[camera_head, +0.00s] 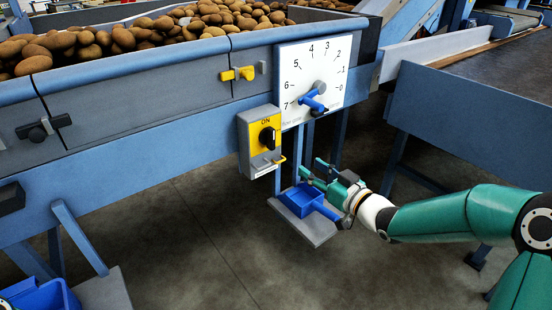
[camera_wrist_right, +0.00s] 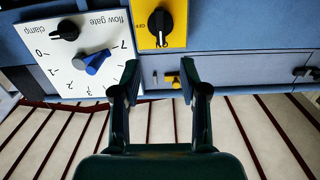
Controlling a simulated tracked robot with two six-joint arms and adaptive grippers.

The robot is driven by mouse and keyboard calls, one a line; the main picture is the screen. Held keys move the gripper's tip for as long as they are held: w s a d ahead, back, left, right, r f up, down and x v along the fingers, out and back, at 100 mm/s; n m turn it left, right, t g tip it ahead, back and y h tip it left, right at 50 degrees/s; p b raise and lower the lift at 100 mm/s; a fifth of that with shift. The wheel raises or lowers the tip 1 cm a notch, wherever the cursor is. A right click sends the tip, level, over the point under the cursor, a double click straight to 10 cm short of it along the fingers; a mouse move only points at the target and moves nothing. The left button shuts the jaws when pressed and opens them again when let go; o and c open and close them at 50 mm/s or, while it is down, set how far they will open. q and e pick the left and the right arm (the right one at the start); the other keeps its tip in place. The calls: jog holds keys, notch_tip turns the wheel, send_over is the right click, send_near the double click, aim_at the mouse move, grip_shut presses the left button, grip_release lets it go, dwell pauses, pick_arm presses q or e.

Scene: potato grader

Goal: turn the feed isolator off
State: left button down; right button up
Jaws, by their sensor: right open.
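The feed isolator is a grey box with a yellow face (camera_head: 254,131) on the blue frame, left of the white dial plate. Its black knob (camera_head: 267,138) appears upright, in line with the ON label above it. The yellow face (camera_wrist_right: 176,38) and knob (camera_wrist_right: 160,22) also show at the top of the right wrist view, with an OFF label beside the knob. My right gripper (camera_head: 312,168) is open and empty, below and to the right of the isolator, apart from it. Its two spread fingers (camera_wrist_right: 160,90) show in the wrist view. My left gripper is not in view.
The white dial plate (camera_head: 325,60) with a blue lever (camera_head: 313,101) is close right of the isolator. A blue tray (camera_head: 303,196) on a grey shelf (camera_head: 317,233) lies below. Potatoes (camera_head: 140,35) fill the hopper.

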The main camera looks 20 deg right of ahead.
aim_at(274, 138)
jog(key=x, duration=0.5)
jog(key=r+x, duration=0.1)
jog(key=x, duration=0.5)
jog(key=b+x, duration=0.1)
jog(key=x, duration=0.4)
jog(key=shift+w+r, duration=0.2)
jog(key=shift+w, duration=0.2)
